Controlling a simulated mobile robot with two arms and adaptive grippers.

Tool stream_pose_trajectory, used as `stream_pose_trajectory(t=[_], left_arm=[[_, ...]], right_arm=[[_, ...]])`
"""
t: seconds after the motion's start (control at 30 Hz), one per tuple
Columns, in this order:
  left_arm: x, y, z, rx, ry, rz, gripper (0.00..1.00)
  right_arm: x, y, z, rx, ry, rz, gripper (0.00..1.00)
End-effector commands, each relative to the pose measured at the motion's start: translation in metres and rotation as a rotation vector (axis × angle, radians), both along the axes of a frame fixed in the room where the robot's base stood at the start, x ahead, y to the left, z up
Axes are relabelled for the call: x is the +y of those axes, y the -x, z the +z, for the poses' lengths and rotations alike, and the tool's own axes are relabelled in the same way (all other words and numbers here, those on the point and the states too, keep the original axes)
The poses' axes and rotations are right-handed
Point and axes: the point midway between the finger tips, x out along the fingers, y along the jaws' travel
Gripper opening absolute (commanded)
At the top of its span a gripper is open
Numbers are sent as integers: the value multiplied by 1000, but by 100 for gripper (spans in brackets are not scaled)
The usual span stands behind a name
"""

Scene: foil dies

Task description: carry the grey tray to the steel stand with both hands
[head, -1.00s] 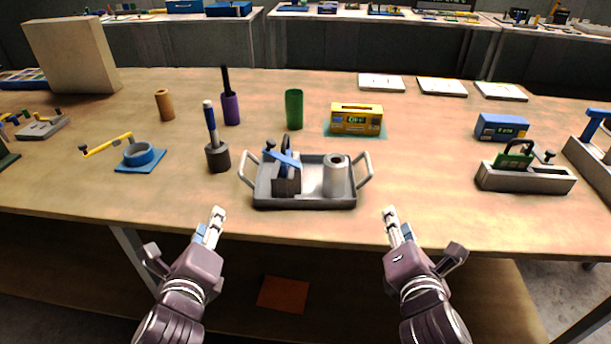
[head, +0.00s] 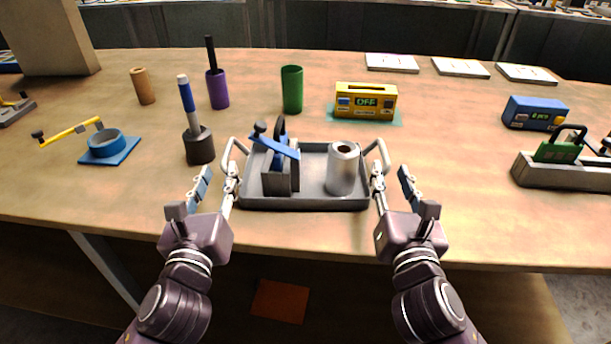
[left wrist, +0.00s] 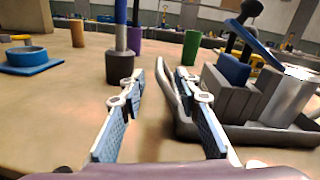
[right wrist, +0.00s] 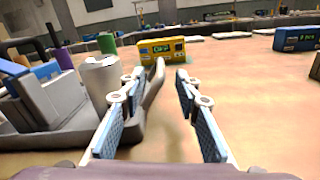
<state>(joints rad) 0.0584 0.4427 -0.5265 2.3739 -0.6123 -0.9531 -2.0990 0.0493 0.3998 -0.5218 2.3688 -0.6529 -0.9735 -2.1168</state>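The grey tray (head: 308,204) rests on the wooden table near its front edge. It holds a grey block with a blue lever (head: 281,178) and a steel cylinder (head: 342,170). My left gripper (head: 219,174) is open at the tray's left handle; in the left wrist view that handle (left wrist: 168,92) shows between the fingers, nearer the right one. My right gripper (head: 390,172) is open at the right handle; in the right wrist view that handle (right wrist: 152,92) shows between the fingers. Neither is closed on a handle. I cannot make out a steel stand.
Left of the tray stand a dark-based blue-handled tool (head: 199,146) and a blue ring on a plate (head: 107,145). Behind are a purple holder (head: 217,91), a green cup (head: 292,90) and a yellow device (head: 366,100). A grey box (head: 560,170) stands right; table between is clear.

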Motion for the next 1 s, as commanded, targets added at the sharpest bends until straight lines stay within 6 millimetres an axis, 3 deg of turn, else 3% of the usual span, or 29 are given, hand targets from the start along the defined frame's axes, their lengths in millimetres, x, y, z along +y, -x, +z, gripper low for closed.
stream_pose_trajectory(t=[0.47, 1.0], left_arm=[[0, -3, -5, -1, 0, 0, 30], [-1, -71, -5, -1, 1, 1, 30]], right_arm=[[0, -3, -5, -1, 0, 0, 30], [-2, -71, -5, -1, -2, 0, 30]])
